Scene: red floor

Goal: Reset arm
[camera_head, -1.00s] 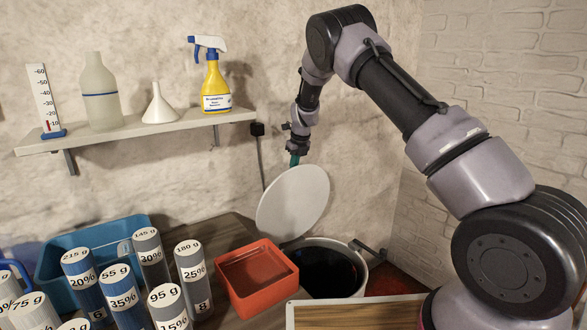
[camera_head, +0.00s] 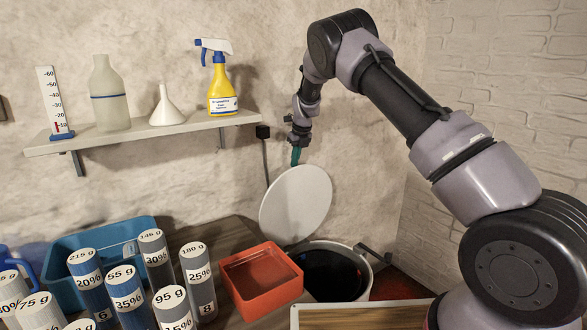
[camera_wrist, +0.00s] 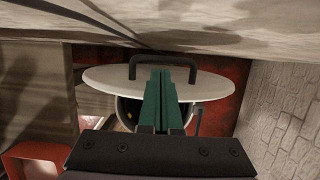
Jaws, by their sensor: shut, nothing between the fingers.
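My arm reaches up and over from the right in the head view. My gripper (camera_head: 295,157) hangs at its end, pointing down, just above the top edge of a round white lid (camera_head: 296,205). The green fingers of my gripper (camera_wrist: 161,105) are together with nothing between them in the wrist view. The lid (camera_wrist: 98,83) with its black handle (camera_wrist: 163,60) lies beyond the fingers there. I cannot tell whether the fingertips touch it. The lid stands tilted open at a white bin (camera_head: 374,262) with a dark inside.
A red tray (camera_head: 276,293) stands left of the bin. Several labelled cylinders (camera_head: 197,275) and a blue crate (camera_head: 60,262) are further left.

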